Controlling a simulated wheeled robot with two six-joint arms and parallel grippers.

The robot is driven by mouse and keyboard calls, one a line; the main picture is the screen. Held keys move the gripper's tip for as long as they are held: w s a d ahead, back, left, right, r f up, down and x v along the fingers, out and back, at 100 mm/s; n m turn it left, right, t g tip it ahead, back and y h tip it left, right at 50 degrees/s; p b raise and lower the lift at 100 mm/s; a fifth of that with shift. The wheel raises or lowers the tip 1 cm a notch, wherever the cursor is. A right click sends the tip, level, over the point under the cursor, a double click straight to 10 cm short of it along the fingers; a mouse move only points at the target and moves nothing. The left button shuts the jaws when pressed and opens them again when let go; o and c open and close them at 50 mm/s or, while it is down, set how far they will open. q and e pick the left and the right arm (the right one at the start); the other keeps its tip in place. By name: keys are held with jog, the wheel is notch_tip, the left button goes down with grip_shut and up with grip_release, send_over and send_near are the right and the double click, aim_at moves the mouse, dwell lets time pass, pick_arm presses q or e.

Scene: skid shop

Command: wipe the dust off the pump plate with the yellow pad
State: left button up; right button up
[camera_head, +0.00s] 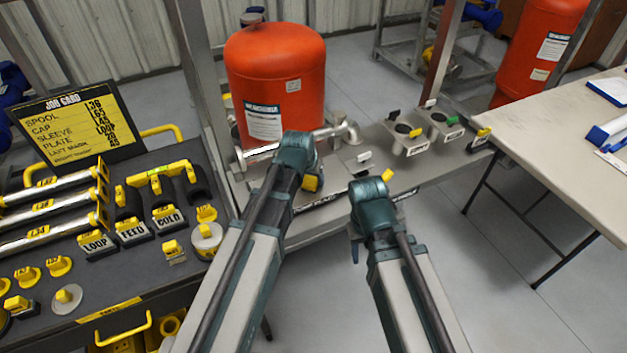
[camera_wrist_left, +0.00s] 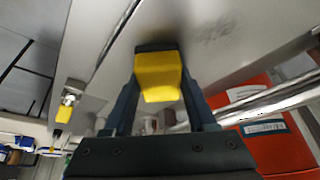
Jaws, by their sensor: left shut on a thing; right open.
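My left gripper (camera_head: 309,180) is shut on the yellow pad (camera_head: 311,184), over the steel pump plate (camera_head: 338,172) in front of the red tank. In the left wrist view the yellow pad (camera_wrist_left: 158,78) sits between the fingers of my left gripper (camera_wrist_left: 160,95), with a dark strip at its far end. Beyond it, the plate (camera_wrist_left: 250,45) carries a faint grey dust smudge (camera_wrist_left: 215,28). I cannot tell whether the pad touches the plate. My right gripper (camera_head: 370,190) is near the plate's front edge; its fingers are mostly hidden, and nothing shows held in it.
The red tank (camera_head: 277,80) and a steel pipe (camera_head: 325,135) stand behind the plate. Labelled cup holders (camera_head: 408,140) are to the right. A dark bench with yellow-handled parts and a job card (camera_head: 78,125) is at left. A pale table (camera_head: 560,140) is at right.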

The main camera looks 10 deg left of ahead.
pick_arm(q)
jog(key=shift+w+a, duration=0.5)
jog(key=shift+w, duration=0.25)
jog(key=shift+w+a, duration=0.5)
jog(key=shift+w, duration=0.2)
jog(key=shift+w+a, duration=0.5)
jog(key=shift+w, duration=0.2)
jog(key=shift+w+a, duration=0.5)
jog(key=shift+w, duration=0.2)
jog(key=shift+w+d, duration=0.1)
jog(key=shift+w+d, duration=0.55)
jog(key=shift+d, duration=0.2)
jog(key=shift+s, duration=0.1)
